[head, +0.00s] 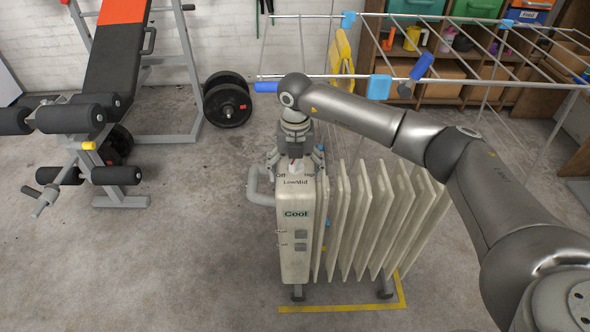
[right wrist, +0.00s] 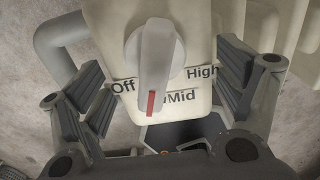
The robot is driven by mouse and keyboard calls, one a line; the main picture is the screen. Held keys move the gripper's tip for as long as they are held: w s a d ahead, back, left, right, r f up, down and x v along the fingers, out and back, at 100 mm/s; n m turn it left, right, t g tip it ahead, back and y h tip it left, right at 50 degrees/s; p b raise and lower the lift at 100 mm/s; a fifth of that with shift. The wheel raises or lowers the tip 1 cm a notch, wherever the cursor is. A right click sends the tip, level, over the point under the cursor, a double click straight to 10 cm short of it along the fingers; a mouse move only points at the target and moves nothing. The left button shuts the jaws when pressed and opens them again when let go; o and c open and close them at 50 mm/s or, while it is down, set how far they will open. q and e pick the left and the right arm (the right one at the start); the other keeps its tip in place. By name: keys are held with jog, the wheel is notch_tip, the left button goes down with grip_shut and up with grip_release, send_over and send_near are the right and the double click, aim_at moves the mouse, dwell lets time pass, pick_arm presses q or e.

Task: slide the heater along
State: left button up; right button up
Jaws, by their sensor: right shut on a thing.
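The heater (head: 295,240) is a cream oil radiator with several fins, standing upright on small casters on the concrete floor. Its front panel reads "Cool", and a grey bar handle (head: 259,186) sticks out at its left. My right gripper (head: 296,158) reaches down over the top of the front panel, one finger on each side, shut on it. In the right wrist view, the gripper (right wrist: 163,92) straddles the panel top around the white dial (right wrist: 150,65), whose red mark sits between "Off" and "Mid". My left gripper is out of view.
Yellow tape (head: 345,308) marks a corner on the floor by the heater's casters. A drying rack (head: 380,85) stands behind it. A weight bench (head: 105,130) and dumbbell (head: 228,103) are at left. The floor at front left is clear.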

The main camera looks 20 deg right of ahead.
jog(key=o, duration=1.9)
jog(key=shift+d, duration=0.1)
jog(key=shift+c, duration=0.2)
